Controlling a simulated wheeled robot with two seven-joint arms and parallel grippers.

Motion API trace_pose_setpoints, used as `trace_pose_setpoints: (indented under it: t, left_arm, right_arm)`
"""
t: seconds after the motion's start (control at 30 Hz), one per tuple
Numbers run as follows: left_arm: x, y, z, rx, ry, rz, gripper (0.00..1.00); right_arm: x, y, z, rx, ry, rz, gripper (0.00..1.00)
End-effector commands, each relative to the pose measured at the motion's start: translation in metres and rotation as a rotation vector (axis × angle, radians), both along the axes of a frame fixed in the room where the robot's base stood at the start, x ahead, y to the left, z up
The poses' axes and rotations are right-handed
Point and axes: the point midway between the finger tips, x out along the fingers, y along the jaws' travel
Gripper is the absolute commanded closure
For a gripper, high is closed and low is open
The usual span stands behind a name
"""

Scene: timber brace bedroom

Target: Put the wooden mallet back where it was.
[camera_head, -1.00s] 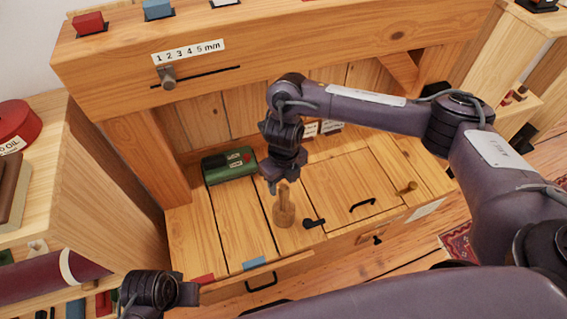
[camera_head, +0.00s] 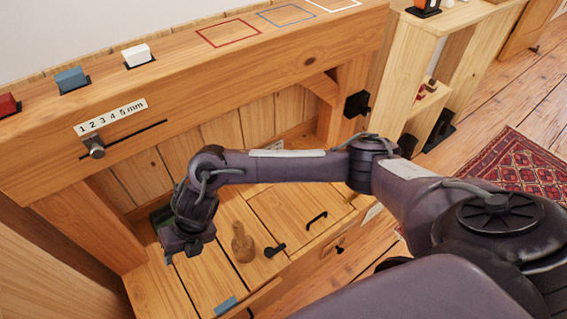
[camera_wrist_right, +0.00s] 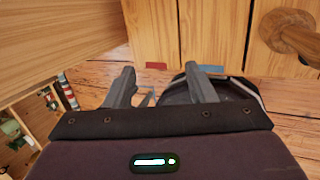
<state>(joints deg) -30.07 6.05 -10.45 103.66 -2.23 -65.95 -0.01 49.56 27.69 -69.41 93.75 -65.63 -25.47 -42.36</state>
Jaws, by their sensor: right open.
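The wooden mallet (camera_head: 242,245) stands upright on the plank top of the bench, its broad end down and its handle up. It also shows at the upper right edge of the right wrist view (camera_wrist_right: 285,30), partly cut off. My right gripper (camera_head: 182,252) is to the left of the mallet in the head view, apart from it and above the planks. Its two fingers are spread with nothing between them in the right wrist view (camera_wrist_right: 160,85). My left gripper is out of view.
A black latch (camera_head: 275,250) sits just right of the mallet, beside a hatch with a black handle (camera_head: 317,220). A thick beam with a slider (camera_head: 95,148) and coloured blocks rises behind. A green box (camera_head: 160,214) is mostly hidden behind my right gripper.

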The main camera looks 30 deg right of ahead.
Motion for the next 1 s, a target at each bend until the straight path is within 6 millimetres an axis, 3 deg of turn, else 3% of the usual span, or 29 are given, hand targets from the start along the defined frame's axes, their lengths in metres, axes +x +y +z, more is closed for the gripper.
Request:
trace_pose_setpoints:
  t: [0.03,0.13,0.2,0.3,0.37,0.47,0.57,0.7,0.83,1.0]
  left_arm:
    - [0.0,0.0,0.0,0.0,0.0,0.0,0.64]
    - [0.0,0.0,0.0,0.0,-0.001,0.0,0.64]
    - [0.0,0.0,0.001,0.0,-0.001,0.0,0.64]
    - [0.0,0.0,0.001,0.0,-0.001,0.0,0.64]
    - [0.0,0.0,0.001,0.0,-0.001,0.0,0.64]
    - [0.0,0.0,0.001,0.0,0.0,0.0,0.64]
    - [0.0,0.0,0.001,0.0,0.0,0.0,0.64]
    - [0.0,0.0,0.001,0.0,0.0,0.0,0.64]
    - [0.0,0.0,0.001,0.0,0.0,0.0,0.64]
    - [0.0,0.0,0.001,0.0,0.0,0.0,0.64]
  right_arm:
    - [-0.009,0.025,-0.003,0.091,0.034,-0.111,0.5]
    - [-0.008,0.057,-0.001,0.251,0.1,-0.384,0.5]
    - [-0.005,0.066,-0.001,0.343,0.165,-0.6,0.5]
    - [0.001,0.059,-0.012,0.439,0.276,-0.939,0.5]
    - [0.002,0.044,-0.024,0.477,0.348,-1.157,0.5]
    - [-0.006,0.003,-0.055,0.498,0.468,-1.545,0.5]
    - [-0.033,-0.052,-0.096,0.463,0.569,-1.942,0.5]
    - [-0.093,-0.126,-0.145,0.357,0.64,-2.42,0.5]
    - [-0.137,-0.167,-0.167,0.273,0.647,-2.679,0.5]
    - [-0.157,-0.184,-0.175,0.235,0.642,-2.785,0.5]
